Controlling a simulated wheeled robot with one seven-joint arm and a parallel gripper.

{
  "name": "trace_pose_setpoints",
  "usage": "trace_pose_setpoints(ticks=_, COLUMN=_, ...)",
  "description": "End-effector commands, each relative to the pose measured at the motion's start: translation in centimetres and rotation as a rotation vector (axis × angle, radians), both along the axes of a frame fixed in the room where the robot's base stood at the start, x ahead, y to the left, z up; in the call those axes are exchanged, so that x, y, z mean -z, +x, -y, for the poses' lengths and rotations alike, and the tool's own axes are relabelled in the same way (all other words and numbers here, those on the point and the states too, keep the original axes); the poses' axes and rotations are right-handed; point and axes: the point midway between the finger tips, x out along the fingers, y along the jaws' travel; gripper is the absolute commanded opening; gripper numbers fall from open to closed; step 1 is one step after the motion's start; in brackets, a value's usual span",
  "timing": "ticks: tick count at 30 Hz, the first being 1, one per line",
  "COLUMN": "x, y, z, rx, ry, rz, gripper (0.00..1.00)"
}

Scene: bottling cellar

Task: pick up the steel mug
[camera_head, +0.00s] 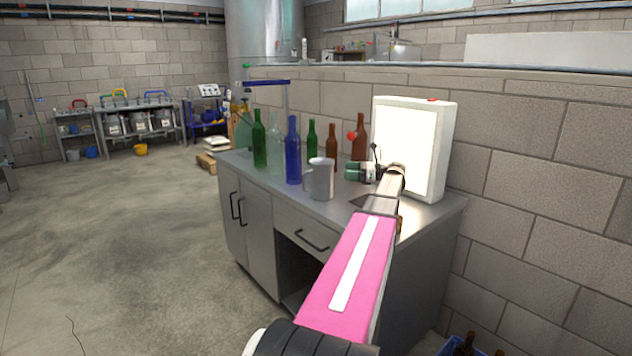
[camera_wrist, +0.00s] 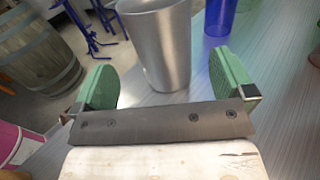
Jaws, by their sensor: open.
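The steel mug (camera_head: 321,180) stands upright on the grey counter (camera_head: 290,205) near its front edge, its handle to the left in the head view. In the wrist view my gripper (camera_wrist: 166,75) has a finger on each side of the mug with visible gaps. I cannot tell how far the fingertips reach around it.
A blue bottle (camera_head: 293,155) stands close behind the mug, also in the wrist view (camera_wrist: 220,14). Green bottles (camera_head: 259,142) and brown bottles (camera_head: 332,148) stand further back. A lit white panel (camera_head: 410,140) rises right of my gripper. A wooden barrel (camera_wrist: 38,55) shows in the wrist view.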

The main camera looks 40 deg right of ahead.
Motion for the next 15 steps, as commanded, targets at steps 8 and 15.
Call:
trace_pose_setpoints(ticks=8, x=0.0, y=2.7, z=-3.0, rx=-0.001, ry=0.000, rz=0.000, gripper=1.00)
trace_pose_setpoints(ticks=15, x=0.1, y=3.7, z=-4.1, rx=-0.001, ry=0.000, rz=0.000, gripper=1.00)
